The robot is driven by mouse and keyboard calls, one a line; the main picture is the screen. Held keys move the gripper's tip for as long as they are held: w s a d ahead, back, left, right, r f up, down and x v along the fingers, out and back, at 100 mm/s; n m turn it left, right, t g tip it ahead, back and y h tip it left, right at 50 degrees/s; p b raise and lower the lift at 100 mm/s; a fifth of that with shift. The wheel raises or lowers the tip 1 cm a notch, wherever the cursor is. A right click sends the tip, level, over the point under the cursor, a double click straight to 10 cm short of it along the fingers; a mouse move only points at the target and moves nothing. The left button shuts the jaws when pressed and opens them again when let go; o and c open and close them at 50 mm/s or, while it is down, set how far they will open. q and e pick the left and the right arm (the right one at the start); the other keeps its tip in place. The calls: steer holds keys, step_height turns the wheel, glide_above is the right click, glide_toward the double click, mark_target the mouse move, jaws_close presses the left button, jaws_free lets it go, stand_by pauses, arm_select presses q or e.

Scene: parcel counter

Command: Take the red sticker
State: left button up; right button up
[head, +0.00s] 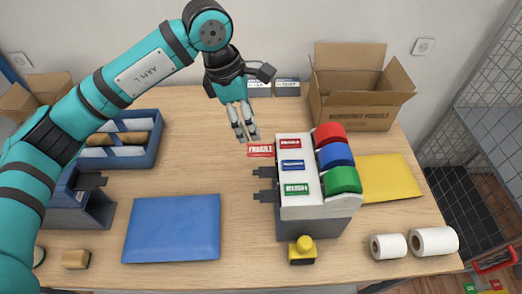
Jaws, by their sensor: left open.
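A red sticker (260,150) with white lettering shows at the far left end of a white and grey dispenser (302,209). I cannot tell if it is still attached there. The dispenser carries a red roll (329,133), a blue roll (336,156) and a green roll (342,180), with matching labels on its top. My left gripper (246,136) points down, open and empty, just above and left of the red sticker. Whether its fingertips touch the sticker cannot be told. My right gripper is not in view.
A blue pad (171,228) lies front left, and a yellow envelope (388,178) lies right of the dispenser. An open cardboard box (358,100) stands at the back. A blue tray (149,157) is at left.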

mark_target(256, 150)
arm_select(q)
steer(key=f, duration=0.1)
steer(key=w+f, duration=0.1)
steer(key=f, duration=0.1)
steer(key=shift+b, duration=0.35)
step_height(256, 150, down, 3)
steer(key=shift+s+r+b, duration=0.1)
steer(key=shift+b, duration=0.5)
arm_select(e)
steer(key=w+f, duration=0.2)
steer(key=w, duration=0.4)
arm_select(q)
steer(key=b+x, duration=0.3)
steer(key=shift+d+f, duration=0.1)
steer(key=shift+f, duration=0.3)
steer(key=shift+d+f+b, duration=0.1)
steer(key=shift+f+b, duration=0.15)
steer(key=shift+b, duration=0.35)
steer(key=shift+c, duration=0.7)
steer(key=c, duration=0.4)
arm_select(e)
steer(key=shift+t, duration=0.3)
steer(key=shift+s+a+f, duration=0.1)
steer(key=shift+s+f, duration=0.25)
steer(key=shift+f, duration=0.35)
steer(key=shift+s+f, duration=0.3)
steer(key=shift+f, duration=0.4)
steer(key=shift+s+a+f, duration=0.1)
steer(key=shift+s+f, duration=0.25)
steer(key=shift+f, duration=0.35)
